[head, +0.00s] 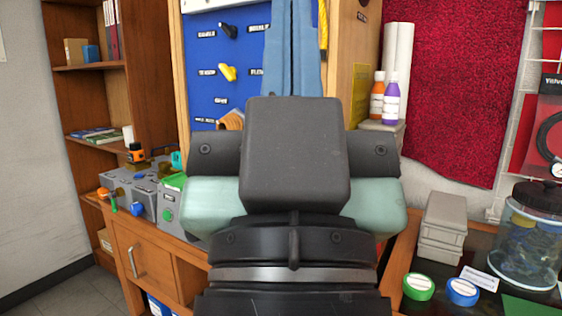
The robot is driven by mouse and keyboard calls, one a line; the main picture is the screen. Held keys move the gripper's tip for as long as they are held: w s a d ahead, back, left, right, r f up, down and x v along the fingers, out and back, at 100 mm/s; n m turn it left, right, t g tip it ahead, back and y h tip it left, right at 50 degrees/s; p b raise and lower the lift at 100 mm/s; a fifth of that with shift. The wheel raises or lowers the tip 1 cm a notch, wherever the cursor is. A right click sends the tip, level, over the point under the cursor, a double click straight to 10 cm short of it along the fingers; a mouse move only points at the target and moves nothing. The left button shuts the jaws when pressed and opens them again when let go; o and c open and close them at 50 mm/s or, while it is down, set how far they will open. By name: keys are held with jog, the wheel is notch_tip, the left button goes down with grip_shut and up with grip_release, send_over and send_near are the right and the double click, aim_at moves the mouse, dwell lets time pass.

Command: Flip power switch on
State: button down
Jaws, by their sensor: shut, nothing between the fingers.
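My gripper (295,152) fills the middle of the head view, seen from behind, with a dark block and pale green sides. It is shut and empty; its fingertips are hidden. Left of it, a grey testbench unit (140,195) sits on the wooden cabinet, with orange and blue knobs and fittings. Closer to my gripper is a grey box with a green top (173,200) and a round green part on its front. My gripper hides what lies right of that box. I cannot tell which part is the power switch.
A wooden cabinet (150,262) stands below the testbench, and a bookshelf (85,100) behind. A blue tool panel (215,60) is behind my gripper. At right, a dark bench holds grey boxes (442,225), a glass jar (530,245), and green (418,287) and blue (462,291) round containers.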

notch_tip(320, 180, up, 21)
jog(key=p, duration=1.8)
jog(key=shift+f, duration=0.1)
